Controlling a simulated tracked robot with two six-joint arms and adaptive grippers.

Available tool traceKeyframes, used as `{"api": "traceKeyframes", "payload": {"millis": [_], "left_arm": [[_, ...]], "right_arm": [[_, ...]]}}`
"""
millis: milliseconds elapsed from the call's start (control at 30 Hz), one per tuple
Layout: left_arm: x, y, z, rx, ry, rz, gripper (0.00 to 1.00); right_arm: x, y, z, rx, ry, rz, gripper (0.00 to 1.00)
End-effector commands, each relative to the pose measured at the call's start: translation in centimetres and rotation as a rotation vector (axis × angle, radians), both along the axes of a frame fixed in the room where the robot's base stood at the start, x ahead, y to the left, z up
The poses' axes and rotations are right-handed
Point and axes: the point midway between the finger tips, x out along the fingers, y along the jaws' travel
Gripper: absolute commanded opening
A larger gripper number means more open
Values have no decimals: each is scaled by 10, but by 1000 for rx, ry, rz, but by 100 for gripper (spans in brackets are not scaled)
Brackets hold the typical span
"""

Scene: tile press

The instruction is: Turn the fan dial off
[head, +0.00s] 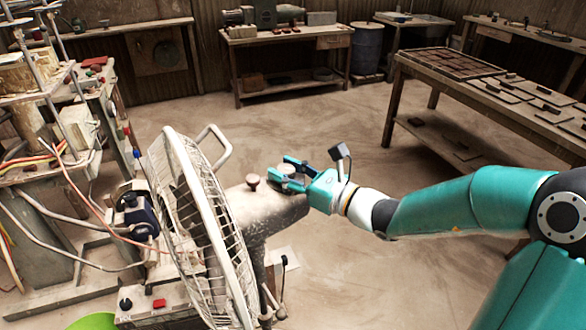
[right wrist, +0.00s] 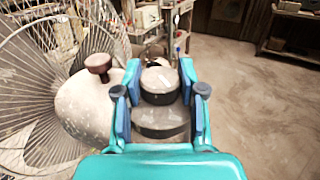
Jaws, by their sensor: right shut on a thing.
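The fan (head: 205,230) stands in the middle left of the head view, its wire cage facing left and its pale, worn motor housing (head: 250,212) behind it. A dark knob (head: 252,180) stands on top of the housing. The fan dial (right wrist: 160,82), round with a pale top, sits at the rear of the housing. My right gripper (head: 284,172) is shut on the dial, with a finger on each side of it in the right wrist view. In the head view the fingers partly hide the dial. My left gripper is not in view.
A cluttered machine bench (head: 75,120) with hoses and cables stands left of the fan. A long table (head: 480,95) with trays and tiles stands at the right. A workbench (head: 285,40) stands at the back. Open floor lies between.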

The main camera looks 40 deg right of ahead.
Motion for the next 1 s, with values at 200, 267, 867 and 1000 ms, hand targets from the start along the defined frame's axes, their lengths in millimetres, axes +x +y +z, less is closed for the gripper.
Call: {"api": "traceKeyframes", "payload": {"millis": [200, 267, 867, 1000], "left_arm": [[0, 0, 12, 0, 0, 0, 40], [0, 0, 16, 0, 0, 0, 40], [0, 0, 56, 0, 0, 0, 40], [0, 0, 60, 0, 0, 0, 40]], "right_arm": [[0, 0, 2, 3, 0, 141, 5], [0, 0, 2, 3, 2, 189, 5], [-1, -1, 0, 5, 5, 645, 5], [-1, 0, -1, 5, 4, 700, 5]]}}
